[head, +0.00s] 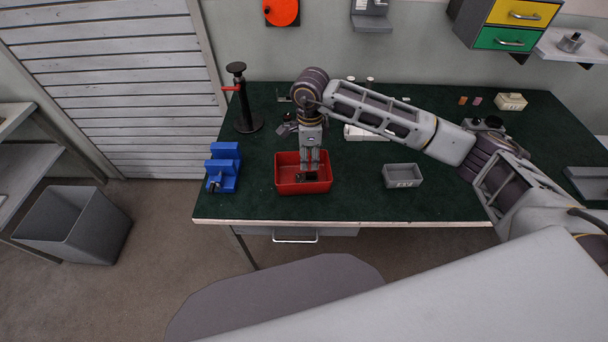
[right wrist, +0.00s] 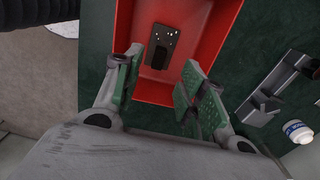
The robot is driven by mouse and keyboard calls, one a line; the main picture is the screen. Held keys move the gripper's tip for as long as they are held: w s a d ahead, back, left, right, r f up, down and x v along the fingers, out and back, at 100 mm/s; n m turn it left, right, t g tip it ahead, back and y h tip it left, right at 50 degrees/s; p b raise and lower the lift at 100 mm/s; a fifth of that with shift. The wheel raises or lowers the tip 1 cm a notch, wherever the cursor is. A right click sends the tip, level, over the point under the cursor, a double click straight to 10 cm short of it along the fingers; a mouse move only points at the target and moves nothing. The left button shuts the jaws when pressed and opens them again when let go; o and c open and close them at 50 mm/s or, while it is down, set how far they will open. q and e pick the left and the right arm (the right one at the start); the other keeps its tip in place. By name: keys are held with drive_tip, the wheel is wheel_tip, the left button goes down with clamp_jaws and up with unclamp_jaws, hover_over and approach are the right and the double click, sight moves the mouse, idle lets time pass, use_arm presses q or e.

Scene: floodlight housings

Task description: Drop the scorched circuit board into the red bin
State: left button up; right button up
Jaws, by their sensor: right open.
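The red bin (head: 284,187) stands on the green-topped bench near its front edge, left of the middle; it also shows in the right wrist view (right wrist: 226,28). The scorched circuit board (right wrist: 161,47), dark with small light spots, lies on the bin's floor in the right wrist view. My right gripper (head: 308,174) points down over the bin in the head view. In the right wrist view its fingers (right wrist: 158,82) are apart with nothing between them, and the board lies beyond them, apart from the fingertips. My left gripper is not in view.
A blue vise (head: 224,165) stands left of the bin, and a black stand with a red handle (head: 243,105) behind it. A small grey labelled box (head: 402,176) stands to the right. A grey waste bin (head: 75,225) is on the floor at left. Bench between the bin and grey box is clear.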

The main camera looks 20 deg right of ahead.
wheel_tip(320, 180, up, 11)
idle(0.6)
idle(0.9)
